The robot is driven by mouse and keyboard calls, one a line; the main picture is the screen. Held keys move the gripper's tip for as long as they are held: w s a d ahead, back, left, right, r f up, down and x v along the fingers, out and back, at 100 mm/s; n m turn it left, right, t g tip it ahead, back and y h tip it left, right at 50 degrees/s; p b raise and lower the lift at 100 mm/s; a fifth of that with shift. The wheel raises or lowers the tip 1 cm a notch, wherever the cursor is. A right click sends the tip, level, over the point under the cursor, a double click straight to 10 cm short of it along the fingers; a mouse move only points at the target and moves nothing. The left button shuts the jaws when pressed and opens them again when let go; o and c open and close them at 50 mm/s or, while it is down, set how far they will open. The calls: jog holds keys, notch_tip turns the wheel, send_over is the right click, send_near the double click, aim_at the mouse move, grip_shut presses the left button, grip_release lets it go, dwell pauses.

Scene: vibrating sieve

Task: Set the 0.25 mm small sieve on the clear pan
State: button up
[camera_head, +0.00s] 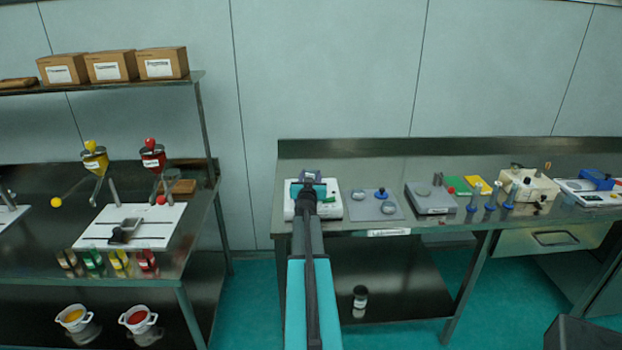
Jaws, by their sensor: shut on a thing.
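My gripper (308,184) is at the far end of my arm, over the white device (331,207) at the left end of the right bench. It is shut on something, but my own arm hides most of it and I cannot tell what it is. Two small round greyish dishes or sieves (357,194) (389,207) lie on a grey mat (366,211) just right of the white device. Another small round piece (422,190) sits on a grey flat instrument (430,204). No size label is readable, so I cannot tell which is the 0.25 mm sieve or the clear pan.
A blue-knobbed piece (381,193) stands on the mat. Further right are yellow and green pads (457,185), blue-based pieces (474,198) and a beige machine (528,187). A separate left bench (75,262) holds funnels and a white board. The bench's front strip is mostly bare.

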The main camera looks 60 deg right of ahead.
jog(key=o, duration=1.1)
jog(key=shift+f, duration=0.1)
jog(key=shift+c, duration=0.2)
jog(key=shift+a, duration=0.1)
jog(key=shift+v, duration=5.9)
jog(key=shift+s, duration=0.1)
